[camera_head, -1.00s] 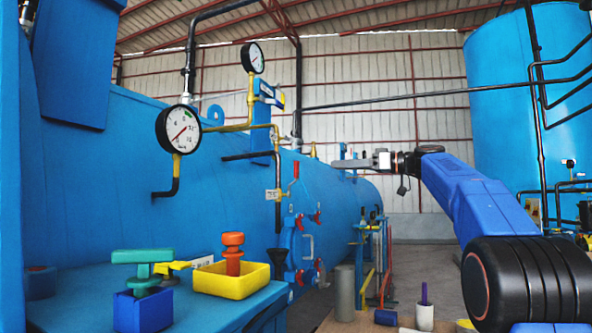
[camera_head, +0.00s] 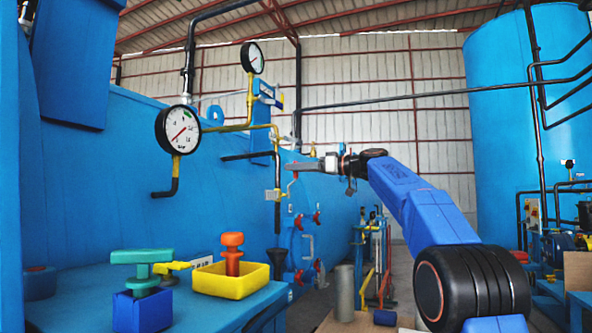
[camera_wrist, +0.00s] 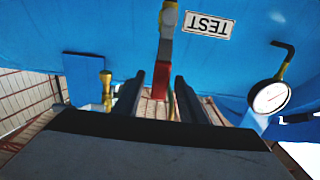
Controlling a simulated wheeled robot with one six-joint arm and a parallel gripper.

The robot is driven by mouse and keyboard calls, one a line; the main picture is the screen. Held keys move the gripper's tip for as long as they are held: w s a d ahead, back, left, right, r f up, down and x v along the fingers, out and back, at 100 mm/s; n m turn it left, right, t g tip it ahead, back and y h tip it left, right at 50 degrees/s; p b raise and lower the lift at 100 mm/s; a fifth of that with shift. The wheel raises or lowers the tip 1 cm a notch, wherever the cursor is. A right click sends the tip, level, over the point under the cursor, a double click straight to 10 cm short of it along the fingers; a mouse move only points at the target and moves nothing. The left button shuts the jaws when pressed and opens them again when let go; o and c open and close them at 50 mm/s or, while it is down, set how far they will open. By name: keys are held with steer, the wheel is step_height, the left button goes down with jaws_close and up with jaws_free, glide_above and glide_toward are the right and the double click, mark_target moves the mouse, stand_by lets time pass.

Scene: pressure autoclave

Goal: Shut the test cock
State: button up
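The test cock shows in the wrist view as a brass-grey valve body (camera_wrist: 168,17) beside an upside-down TEST plate (camera_wrist: 208,25). Its lever has a grey stem and a red grip (camera_wrist: 160,82), which appears between my fingers. In the head view the lever's lower stem (camera_head: 291,187) slants up from the yellow and black pipe, and its red upper end is mostly hidden by my gripper. My gripper (camera_head: 291,166) is level with that upper end, fingers pointing left. In the wrist view my gripper (camera_wrist: 158,95) is open, one finger on each side of the grip. I cannot tell whether either touches it.
Pressure gauges (camera_head: 178,130) (camera_head: 252,58) stand on pipes left of and above the cock. The blue autoclave shell (camera_head: 120,165) lies behind it. A table with a yellow tray (camera_head: 232,284) and a green-handled piece (camera_head: 142,258) is at front left.

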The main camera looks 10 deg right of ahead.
steer(key=shift+w+a, duration=0.25)
steer(key=shift+a, duration=0.05)
steer(key=shift+c, duration=0.7)
jaws_close()
steer(key=shift+w+d, duration=0.1)
steer(key=w+d+f+m, duration=0.5)
steer(key=w+f+m, duration=0.2)
steer(key=m, duration=1.1)
steer(key=shift+f, duration=1.1)
steer(key=shift+w+d+f, duration=0.1)
steer(key=shift+f, duration=0.05)
